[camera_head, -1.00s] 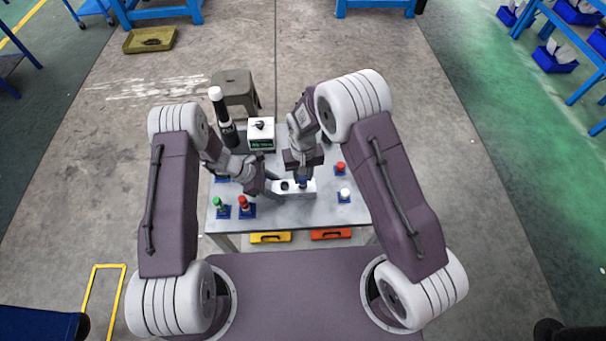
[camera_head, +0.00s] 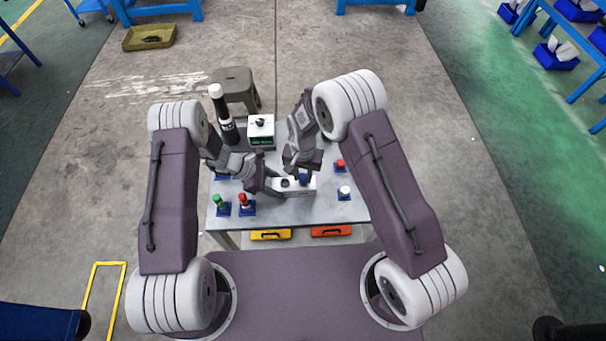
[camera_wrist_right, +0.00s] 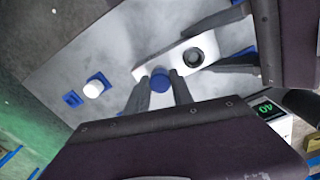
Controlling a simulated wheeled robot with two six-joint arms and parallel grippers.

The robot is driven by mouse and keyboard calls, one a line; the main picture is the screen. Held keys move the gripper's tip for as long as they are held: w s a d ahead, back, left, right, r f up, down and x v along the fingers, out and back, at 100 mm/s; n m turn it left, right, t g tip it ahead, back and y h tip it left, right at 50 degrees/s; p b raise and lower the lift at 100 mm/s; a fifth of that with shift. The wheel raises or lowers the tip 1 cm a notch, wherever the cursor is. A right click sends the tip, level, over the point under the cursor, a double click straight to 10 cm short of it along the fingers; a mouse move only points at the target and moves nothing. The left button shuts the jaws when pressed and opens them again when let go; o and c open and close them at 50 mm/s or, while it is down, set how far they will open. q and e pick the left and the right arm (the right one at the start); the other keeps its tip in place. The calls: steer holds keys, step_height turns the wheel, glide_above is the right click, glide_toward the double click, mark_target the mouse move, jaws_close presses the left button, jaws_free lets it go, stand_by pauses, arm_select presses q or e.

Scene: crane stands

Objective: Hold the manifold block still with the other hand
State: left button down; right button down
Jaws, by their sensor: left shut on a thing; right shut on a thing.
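The manifold block (camera_head: 309,188) is a pale oblong block on the grey table, with a dark round port (camera_wrist_right: 193,57) in its top. My left gripper (camera_wrist_right: 222,43) is shut on the block, its fingers on either side of the end with the port. A blue round cap (camera_wrist_right: 159,80) sits at the other part of the block. My right gripper (camera_wrist_right: 159,90) is shut on this cap from above, a finger on each side. In the head view the fingers of my right gripper partly hide the cap.
On the table (camera_head: 290,215) stand green (camera_head: 217,201), red (camera_head: 243,200), another red (camera_head: 340,163) and white (camera_head: 344,191) capped pieces on blue bases. A white box with a green display (camera_head: 261,132) and a black-and-white cylinder (camera_head: 222,113) stand at the back.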

steer(key=m, duration=0.4)
steer(key=shift+m, duration=0.7)
steer(key=m, duration=0.3)
steer(key=shift+m, duration=1.1)
steer(key=m, duration=0.4)
steer(key=shift+w+m, duration=0.1)
steer(key=shift+m, duration=0.2)
